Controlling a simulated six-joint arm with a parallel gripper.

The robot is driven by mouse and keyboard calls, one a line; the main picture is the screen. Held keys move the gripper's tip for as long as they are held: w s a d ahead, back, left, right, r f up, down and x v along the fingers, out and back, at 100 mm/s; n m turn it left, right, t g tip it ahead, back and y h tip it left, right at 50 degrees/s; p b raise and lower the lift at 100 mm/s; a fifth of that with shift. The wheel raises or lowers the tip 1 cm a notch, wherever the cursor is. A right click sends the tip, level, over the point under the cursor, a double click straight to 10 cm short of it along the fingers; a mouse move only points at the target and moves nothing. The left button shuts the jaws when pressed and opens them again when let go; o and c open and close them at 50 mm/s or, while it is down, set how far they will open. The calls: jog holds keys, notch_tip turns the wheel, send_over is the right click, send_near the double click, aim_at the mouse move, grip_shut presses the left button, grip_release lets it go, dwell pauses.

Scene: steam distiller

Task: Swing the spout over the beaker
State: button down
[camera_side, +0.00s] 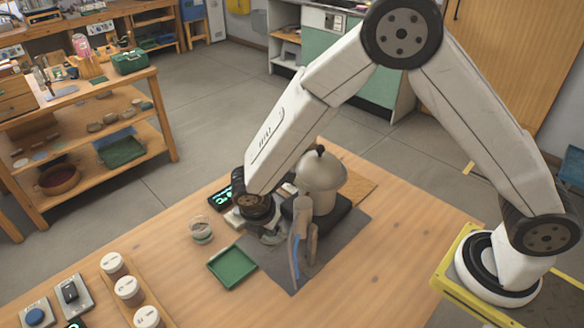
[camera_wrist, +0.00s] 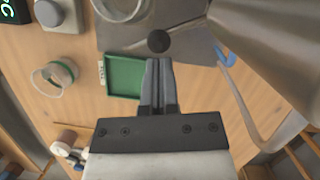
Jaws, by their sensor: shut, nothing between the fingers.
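My gripper (camera_wrist: 158,62) is shut and empty, its fingertips just below a round black knob (camera_wrist: 158,41) in the wrist view. I cannot tell whether they touch it or whether the knob belongs to the spout. The clear beaker (camera_side: 201,230) stands on the table left of my gripper in the side view; it also shows at the left of the wrist view (camera_wrist: 53,79). The distiller (camera_side: 320,174), with a pale domed top, stands right of my gripper.
A green tray (camera_side: 232,267) lies in front of the beaker. A grey upright part with a blue tube (camera_side: 297,256) stands before the distiller. Several white-lidded jars (camera_side: 128,290) and a switch box (camera_side: 70,294) are at front left. The right tabletop is clear.

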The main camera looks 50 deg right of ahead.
jog(key=d+m, duration=0.1)
jog(key=w+m+g, duration=0.1)
jog(key=m, duration=0.1)
jog(key=shift+w+d+m, duration=0.25)
jog(key=shift+d+m, duration=0.05)
jog(key=shift+d, duration=0.1)
jog(key=shift+w+d+m+g, duration=0.3)
jog(key=shift+d+m, duration=0.3)
jog(key=shift+m, duration=0.5)
jog(key=shift+a, duration=0.1)
jog(key=shift+w+a+r, duration=0.15)
jog(key=shift+a, duration=0.45)
jog(key=a+v, duration=0.2)
jog(key=v, duration=0.9)
jog(key=shift+f, duration=0.2)
jog(key=shift+w, duration=0.1)
